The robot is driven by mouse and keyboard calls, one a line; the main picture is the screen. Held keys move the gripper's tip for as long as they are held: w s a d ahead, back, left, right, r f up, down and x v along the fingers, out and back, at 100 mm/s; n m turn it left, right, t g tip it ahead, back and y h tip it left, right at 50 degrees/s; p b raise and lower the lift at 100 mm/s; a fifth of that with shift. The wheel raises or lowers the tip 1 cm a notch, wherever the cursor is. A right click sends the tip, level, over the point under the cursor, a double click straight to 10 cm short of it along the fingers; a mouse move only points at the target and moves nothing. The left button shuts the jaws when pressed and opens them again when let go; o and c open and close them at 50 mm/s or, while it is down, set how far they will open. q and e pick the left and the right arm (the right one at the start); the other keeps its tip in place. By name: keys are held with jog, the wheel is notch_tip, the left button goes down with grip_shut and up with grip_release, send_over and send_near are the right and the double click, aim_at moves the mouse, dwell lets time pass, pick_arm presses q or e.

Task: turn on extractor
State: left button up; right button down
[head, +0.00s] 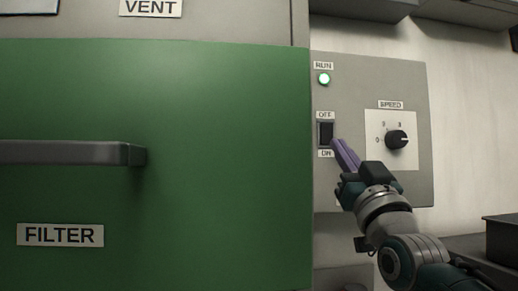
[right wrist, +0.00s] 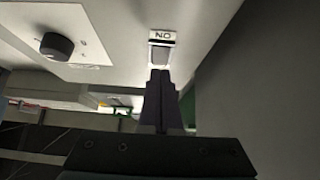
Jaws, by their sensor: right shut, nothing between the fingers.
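The extractor's grey control panel (head: 359,86) is on the wall right of the green cabinet front. Its dark rocker switch (head: 326,134) sits between the OFF label above and the ON label (head: 326,154) below. The RUN lamp (head: 324,79) above is lit pale green. My right gripper (head: 337,146) is shut and empty, its purple fingertips just right of the switch's lower part. My left gripper is not in view.
A black SPEED knob (head: 396,140) on a white plate is right of the switch. The green FILTER front (head: 220,120) with its dark bar handle (head: 70,153) fills the left. A dark box (head: 502,238) is at the lower right.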

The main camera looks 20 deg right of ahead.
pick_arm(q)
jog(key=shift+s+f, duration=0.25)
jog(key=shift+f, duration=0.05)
pick_arm(e)
jog(key=w+f+v, duration=0.1)
jog(key=v, duration=0.9)
jog(key=shift+f, duration=0.4)
jog(key=shift+w+d, duration=0.1)
jog(key=shift+d, duration=0.05)
